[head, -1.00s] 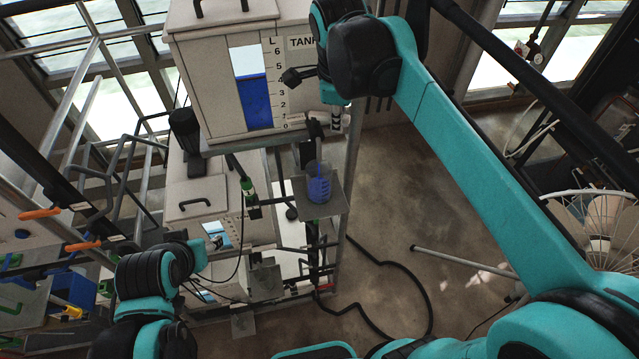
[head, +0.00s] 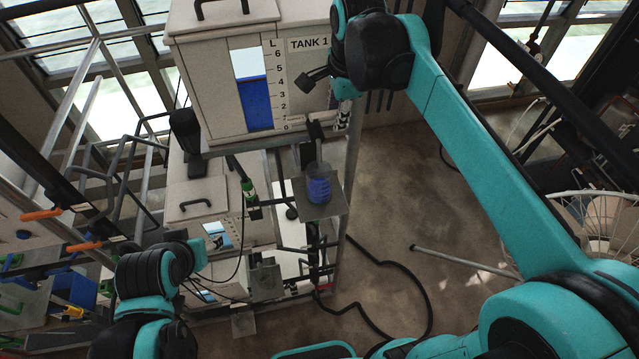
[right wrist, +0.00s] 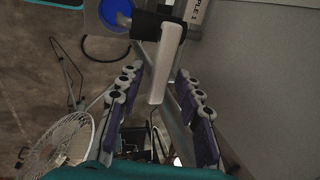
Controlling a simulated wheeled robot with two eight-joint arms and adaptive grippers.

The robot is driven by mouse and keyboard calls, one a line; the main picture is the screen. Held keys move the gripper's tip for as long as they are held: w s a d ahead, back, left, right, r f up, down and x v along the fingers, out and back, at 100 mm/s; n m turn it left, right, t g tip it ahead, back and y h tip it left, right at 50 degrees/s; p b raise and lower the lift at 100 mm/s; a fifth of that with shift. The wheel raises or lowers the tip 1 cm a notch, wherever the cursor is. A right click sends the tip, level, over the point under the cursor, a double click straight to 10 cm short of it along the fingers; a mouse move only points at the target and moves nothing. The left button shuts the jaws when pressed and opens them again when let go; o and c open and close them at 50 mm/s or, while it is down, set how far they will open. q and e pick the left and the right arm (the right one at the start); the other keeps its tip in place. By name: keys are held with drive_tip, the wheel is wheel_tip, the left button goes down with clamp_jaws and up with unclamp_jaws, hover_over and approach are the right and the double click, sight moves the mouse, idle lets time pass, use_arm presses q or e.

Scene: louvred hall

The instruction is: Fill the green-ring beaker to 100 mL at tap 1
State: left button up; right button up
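The beaker (head: 319,187) stands upright on a small grey plate (head: 335,207) under the tap (head: 314,132) of Tank 1 and holds blue liquid. Its ring colour is too small to tell. No blue stream shows above it. In the right wrist view the beaker (right wrist: 114,13) is at the top, partly hidden by the dark tap body. The tap's pale lever (right wrist: 166,62) lies between the fingers of my right gripper (right wrist: 158,73), which are apart. My left gripper is not visible.
Tank 1 (head: 205,85) stands above the plate, with blue in its window and a level scale. Another lidded tank (head: 190,200) is below. A metal frame and orange-handled bars (head: 42,213) are at left. A black hose (head: 405,270) lies on open floor at right.

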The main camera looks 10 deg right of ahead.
drive_tip(key=shift+a, duration=0.1)
drive_tip(key=shift+s+r+p, duration=0.1)
drive_tip(key=shift+r+p, duration=0.3)
drive_tip(key=shift+r, duration=0.05)
drive_tip(key=p+v, duration=0.4)
drive_tip(key=v, duration=0.2)
drive_tip(key=shift+w, duration=0.4)
drive_tip(key=shift+r, duration=0.15)
drive_tip(key=v, duration=1.2)
